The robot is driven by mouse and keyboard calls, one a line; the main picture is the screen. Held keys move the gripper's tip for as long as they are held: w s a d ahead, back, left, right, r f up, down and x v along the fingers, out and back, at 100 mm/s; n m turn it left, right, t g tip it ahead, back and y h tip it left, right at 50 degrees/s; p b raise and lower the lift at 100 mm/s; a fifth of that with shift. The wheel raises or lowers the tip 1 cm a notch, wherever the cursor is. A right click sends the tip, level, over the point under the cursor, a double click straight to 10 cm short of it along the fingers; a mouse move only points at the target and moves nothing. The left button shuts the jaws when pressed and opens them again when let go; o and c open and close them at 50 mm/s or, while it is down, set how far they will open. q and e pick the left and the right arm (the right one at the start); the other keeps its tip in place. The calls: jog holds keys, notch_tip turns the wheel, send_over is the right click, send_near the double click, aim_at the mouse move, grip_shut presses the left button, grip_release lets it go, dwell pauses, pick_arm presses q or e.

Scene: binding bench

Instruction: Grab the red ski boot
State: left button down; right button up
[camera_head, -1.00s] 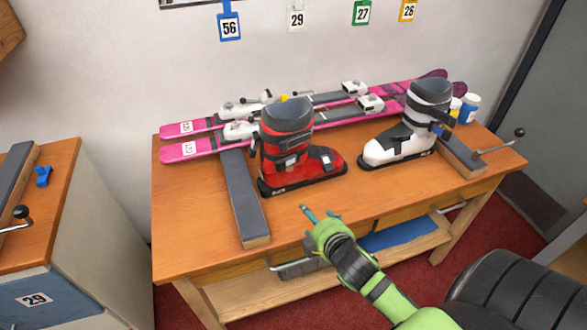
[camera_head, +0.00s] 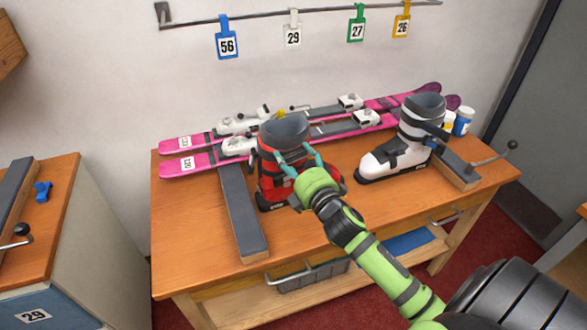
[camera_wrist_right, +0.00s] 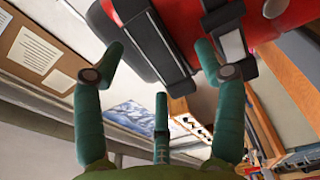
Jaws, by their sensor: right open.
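The red ski boot (camera_head: 268,165) with a dark grey cuff stands upright on the wooden bench, in front of the pink skis. My right gripper (camera_head: 297,158) is at the near side of the boot, its teal fingers spread in front of the shell and hiding part of it. In the right wrist view, the red boot (camera_wrist_right: 185,22) with its dark straps and buckles fills the top, just beyond the open fingers (camera_wrist_right: 160,55). I cannot tell whether a fingertip touches it. My left gripper is not in view.
A white ski boot (camera_head: 385,160) stands to the right on the bench (camera_head: 330,222). Pink skis (camera_head: 200,162) lie behind. A grey-topped block (camera_head: 243,210) lies to the left, and small jars (camera_head: 463,121) stand at the right.

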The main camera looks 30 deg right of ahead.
grip_shut()
jog(key=shift+r, duration=0.25)
